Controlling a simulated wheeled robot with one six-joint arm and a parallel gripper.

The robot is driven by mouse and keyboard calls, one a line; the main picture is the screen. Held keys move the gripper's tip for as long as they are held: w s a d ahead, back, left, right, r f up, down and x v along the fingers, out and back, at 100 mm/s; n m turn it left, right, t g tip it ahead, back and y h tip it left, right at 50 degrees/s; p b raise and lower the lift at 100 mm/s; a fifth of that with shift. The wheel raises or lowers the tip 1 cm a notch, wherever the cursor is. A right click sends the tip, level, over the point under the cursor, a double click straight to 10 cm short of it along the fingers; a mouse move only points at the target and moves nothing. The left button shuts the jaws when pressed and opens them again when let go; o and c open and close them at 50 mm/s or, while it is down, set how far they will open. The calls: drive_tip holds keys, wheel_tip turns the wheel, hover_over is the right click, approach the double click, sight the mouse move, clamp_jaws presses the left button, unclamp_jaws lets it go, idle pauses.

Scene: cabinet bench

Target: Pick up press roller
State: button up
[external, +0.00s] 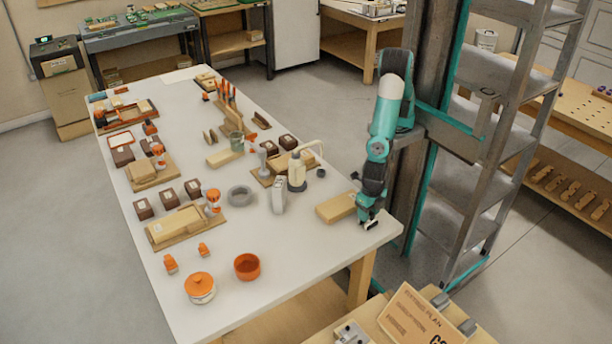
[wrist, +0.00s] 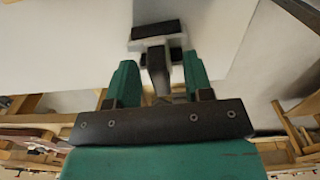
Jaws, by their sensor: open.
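The press roller (wrist: 156,32) shows in the wrist view as a dark bar in a pale grey frame, with a dark handle running back between my fingers. My gripper (wrist: 160,66) is open, with one green finger on each side of the handle and gaps visible beside it. In the external view my gripper (external: 366,210) points down at the right front corner of the white table. The press roller (external: 371,226) is small there and partly hidden by my gripper. Its back end is hidden by the gripper's dark crossbar in the wrist view.
A tan block (external: 335,207) lies just left of my gripper on the white table (external: 325,240). A cream pump bottle (external: 296,172) and grey bottle (external: 278,196) stand farther left. An orange bowl (external: 247,266) and lidded pot (external: 200,287) stand near the front. A metal shelf rack (external: 505,130) stands right.

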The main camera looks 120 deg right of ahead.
clamp_jaws()
drive_tip(key=shift+r, duration=0.15)
